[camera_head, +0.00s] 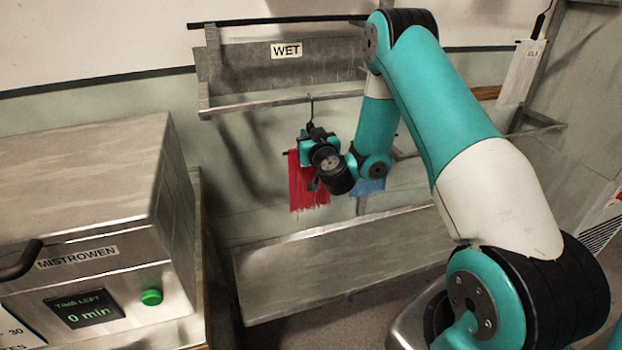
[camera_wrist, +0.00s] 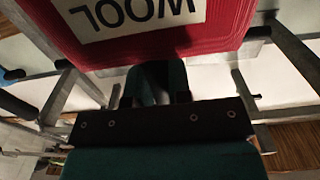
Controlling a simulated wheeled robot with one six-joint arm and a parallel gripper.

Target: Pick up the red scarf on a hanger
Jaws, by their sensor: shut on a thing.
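The red scarf on a hanger (camera_head: 305,190) hangs below the front rail of the rack marked WET, and its thin dark hook rises to that rail. I cannot tell whether the hook still rests on the rail. My gripper (camera_head: 316,143) is at the top of the scarf, shut on the hanger, and covers part of it. In the wrist view the red scarf (camera_wrist: 235,28) fills the top, with a white WOOL label (camera_wrist: 135,15) upside down. The gripper's fingers (camera_wrist: 158,82) show just below it; their grip point is hidden.
The metal rack (camera_head: 228,72) has a lower shelf (camera_head: 330,262) that looks bare. A blue cloth (camera_head: 371,186) hangs partly behind my arm. A metal machine marked MISTROWEN (camera_head: 85,215) stands at left, showing 0 min. A white tag (camera_head: 521,72) hangs at upper right.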

